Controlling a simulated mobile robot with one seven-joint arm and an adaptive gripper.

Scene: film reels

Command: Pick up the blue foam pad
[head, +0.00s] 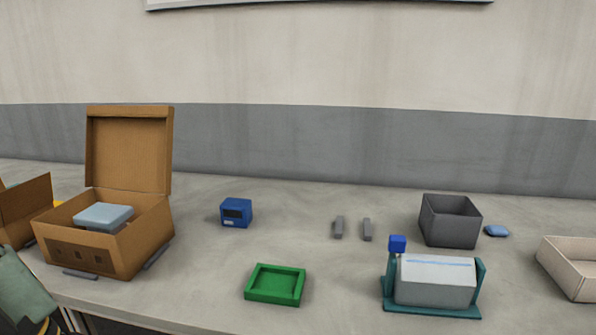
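A pale blue block-like pad (103,216) sits in the open brown cardboard box (92,255) at the left, its top near the rim height. The box lid stands upright at the back. The pad's lower part is hidden by the box walls. A smaller, flat, rounded blue piece (496,231) lies on the table at the right, beside a dark grey bin. From this view I cannot tell for certain which is the foam pad. My gripper's fingers do not show; a grey-green part at the lower left edge looks like my arm.
On the table (200,285) are a blue device (236,212), a green tray (275,285), two grey bars (338,227), a dark grey bin (450,220), a grey block in a teal holder (433,283) and a beige tray (572,268). Another cardboard box (22,210) is cut off at left.

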